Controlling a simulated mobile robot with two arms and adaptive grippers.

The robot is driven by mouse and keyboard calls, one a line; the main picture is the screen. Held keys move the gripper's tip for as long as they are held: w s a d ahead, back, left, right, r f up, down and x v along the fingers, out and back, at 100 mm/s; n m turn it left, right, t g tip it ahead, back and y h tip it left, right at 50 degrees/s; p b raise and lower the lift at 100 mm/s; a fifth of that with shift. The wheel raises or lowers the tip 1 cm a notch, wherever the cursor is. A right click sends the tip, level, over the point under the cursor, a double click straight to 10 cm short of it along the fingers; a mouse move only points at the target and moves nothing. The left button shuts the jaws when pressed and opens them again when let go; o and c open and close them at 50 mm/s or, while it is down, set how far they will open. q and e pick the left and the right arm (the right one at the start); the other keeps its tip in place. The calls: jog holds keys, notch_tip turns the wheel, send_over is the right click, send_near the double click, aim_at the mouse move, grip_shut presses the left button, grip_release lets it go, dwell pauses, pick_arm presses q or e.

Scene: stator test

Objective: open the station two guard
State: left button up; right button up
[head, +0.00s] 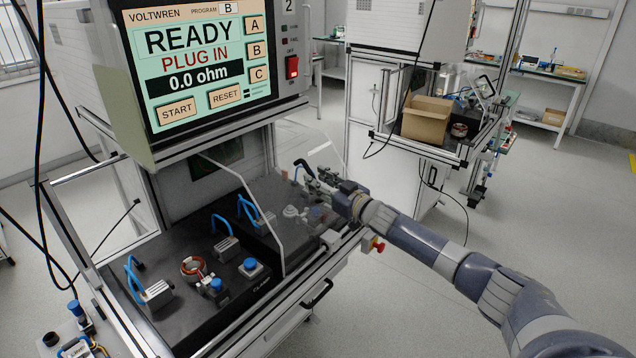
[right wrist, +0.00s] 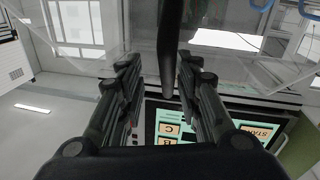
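Station two (head: 292,88) has a screen (head: 195,62) reading READY, PLUG IN and 0.0 ohm. Its clear guard (head: 266,228) shows as a transparent panel with pale edges over the right part of the dark work deck. A black curved handle (head: 303,166) shows at my right gripper (head: 318,183). In the right wrist view, my right gripper (right wrist: 157,72) has its fingers apart, with a dark bar (right wrist: 171,45) between them, closer to the right finger. A gap remains on the left, and contact cannot be told. My left gripper is not in view.
A copper-wound stator (head: 193,267), blue-handled clamps (head: 150,288) and blue buttons (head: 250,264) occupy the open left deck. A red stop button (head: 378,246) is near my right arm. Another bench with a cardboard box (head: 427,118) stands behind. Floor is free at right.

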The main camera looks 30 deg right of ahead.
jog(key=shift+f, duration=0.15)
jog(key=shift+s, duration=0.55)
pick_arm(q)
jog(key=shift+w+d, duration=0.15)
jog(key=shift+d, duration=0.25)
pick_arm(e)
jog(key=s+d, duration=0.2)
jog(key=s, duration=0.8)
jog(key=shift+s+d, duration=0.15)
jog(key=shift+s, duration=0.2)
